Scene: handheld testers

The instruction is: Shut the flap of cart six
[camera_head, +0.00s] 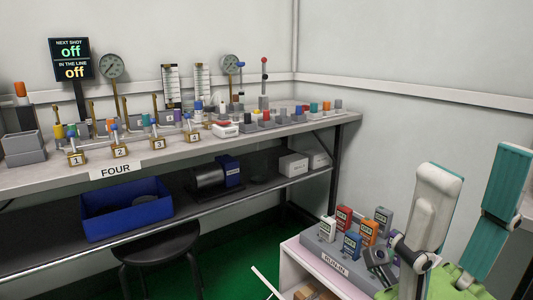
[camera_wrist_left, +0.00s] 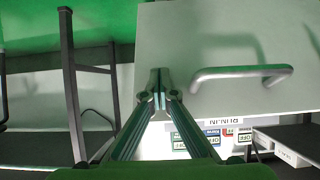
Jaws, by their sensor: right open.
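A pale cart (camera_head: 289,262) stands at the lower right of the head view, under a grey tray of testers; its front looks open. No number six is readable on it. A thin white strip (camera_head: 266,283) sticks out at its left, perhaps the flap seen edge-on. In the left wrist view a pale panel (camera_wrist_left: 205,35) with a grey bar handle (camera_wrist_left: 240,74) fills the upper right. My left gripper (camera_wrist_left: 159,76) has its fingertips together, left of the handle and apart from it. My right gripper (camera_head: 378,265) is open by the tray's right end, partly unclear.
The tray (camera_head: 322,252) carries several coloured testers (camera_head: 352,243). A long bench (camera_head: 215,150) marked FOUR holds gauges and small parts, with a blue bin (camera_head: 127,210) below. A black stool (camera_head: 160,245) stands before it. Green floor (camera_head: 235,262) shows between stool and cart.

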